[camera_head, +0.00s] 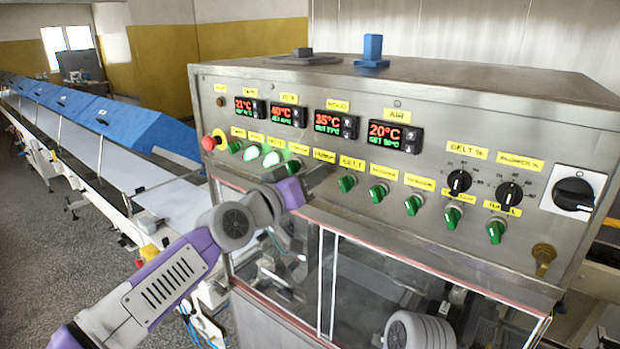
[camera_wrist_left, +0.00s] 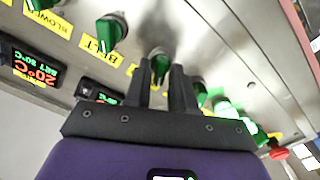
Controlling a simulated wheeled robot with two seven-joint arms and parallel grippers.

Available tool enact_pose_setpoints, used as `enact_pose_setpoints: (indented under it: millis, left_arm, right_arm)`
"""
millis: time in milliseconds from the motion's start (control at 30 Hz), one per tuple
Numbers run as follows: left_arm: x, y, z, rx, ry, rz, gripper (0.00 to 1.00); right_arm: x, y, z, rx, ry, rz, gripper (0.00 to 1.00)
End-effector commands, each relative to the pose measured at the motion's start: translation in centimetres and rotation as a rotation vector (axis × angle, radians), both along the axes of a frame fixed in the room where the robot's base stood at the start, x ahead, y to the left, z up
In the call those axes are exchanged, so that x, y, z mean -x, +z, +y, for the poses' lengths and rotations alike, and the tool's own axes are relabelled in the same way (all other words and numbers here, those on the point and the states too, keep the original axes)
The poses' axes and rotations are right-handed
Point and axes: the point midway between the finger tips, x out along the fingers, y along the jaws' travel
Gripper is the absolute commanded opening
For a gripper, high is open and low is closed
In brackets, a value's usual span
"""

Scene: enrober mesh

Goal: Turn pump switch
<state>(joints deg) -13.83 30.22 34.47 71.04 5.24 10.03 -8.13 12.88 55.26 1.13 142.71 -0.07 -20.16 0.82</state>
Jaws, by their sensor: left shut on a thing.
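The control panel (camera_head: 400,150) carries a row of green rotary switches under yellow labels. My left gripper (camera_head: 318,178) is up against this row, just left of the green switch under the BELT label (camera_head: 351,163). In the left wrist view the gripper's two dark fingers (camera_wrist_left: 168,75) are shut on a green switch (camera_wrist_left: 160,63). In the head view the gripper hides this switch. The label above it (camera_head: 324,156) is too small to read surely. Several switches to its left glow green, such as one lit switch (camera_head: 271,159). My right gripper is not in view.
Red temperature displays (camera_head: 337,124) sit above the switches. A red emergency button (camera_head: 209,142) is at the panel's left end. Black dials (camera_head: 459,182) and a large black rotary switch (camera_head: 574,194) are at the right. Glass doors (camera_head: 390,285) lie below; a blue-covered conveyor (camera_head: 110,122) runs left.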

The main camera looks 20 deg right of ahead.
Motion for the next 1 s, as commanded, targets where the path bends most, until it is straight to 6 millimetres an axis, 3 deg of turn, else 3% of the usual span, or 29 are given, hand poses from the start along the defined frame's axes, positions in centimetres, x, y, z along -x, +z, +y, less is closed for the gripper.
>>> enact_pose_setpoints:
  millis: [667,700,767,1000]
  left_arm:
    - [0.01,0.01,-0.01,0.041,0.0,0.052,0.0]
    - [0.01,0.0,-0.01,0.041,0.0,0.052,0.28]
    - [0.01,0.0,-0.01,0.041,0.0,0.052,0.37]
    - [0.01,0.0,-0.01,0.04,0.0,0.051,0.38]
  right_arm:
    - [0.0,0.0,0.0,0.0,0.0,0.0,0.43]
    - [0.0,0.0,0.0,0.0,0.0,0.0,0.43]
    - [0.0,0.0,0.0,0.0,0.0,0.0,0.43]
    - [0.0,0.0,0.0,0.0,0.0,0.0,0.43]
